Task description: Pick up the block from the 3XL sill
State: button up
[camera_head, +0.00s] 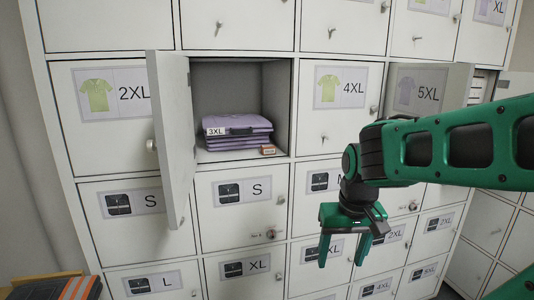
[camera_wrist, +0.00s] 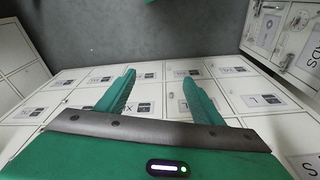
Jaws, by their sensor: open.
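The block (camera_head: 268,150) is small and reddish-brown. It sits at the front right of the open 3XL compartment's sill (camera_head: 232,155), beside a stack of folded purple garments (camera_head: 238,133) with a 3XL tag. My gripper (camera_head: 343,250) is open and empty. It hangs pointing down in front of the lower locker doors, to the right of and below the block, apart from it. In the wrist view my gripper's two fingers (camera_wrist: 157,95) are spread with nothing between them. The block does not show in the wrist view.
The 3XL compartment's door (camera_head: 172,130) stands open toward me on the left of the opening. Closed locker doors with knobs and keys surround it, such as the 4XL door (camera_head: 338,105). A dark item with orange stripes (camera_head: 58,289) lies at the lower left. Grey floor (camera_wrist: 140,35) shows in the wrist view.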

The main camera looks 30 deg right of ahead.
jog(key=w+d+r+n+t+h, duration=0.1)
jog(key=w+d+r+t, duration=0.2)
jog(key=w, duration=0.6)
jog(key=w+d+r+n+t+h, duration=0.1)
jog(key=w+r+t, duration=0.25)
jog(key=w, duration=0.55)
jog(key=t, duration=0.5)
send_near(269, 148)
jog(key=shift+n+h, duration=0.4)
jog(key=shift+h, duration=0.1)
jog(key=shift+a+x, duration=0.1)
jog(key=shift+x, duration=2.65)
jog(key=shift+a+x, duration=0.15)
jog(key=shift+x, duration=2.55)
jog(key=shift+f, duration=0.1)
jog(key=c, duration=1.1)
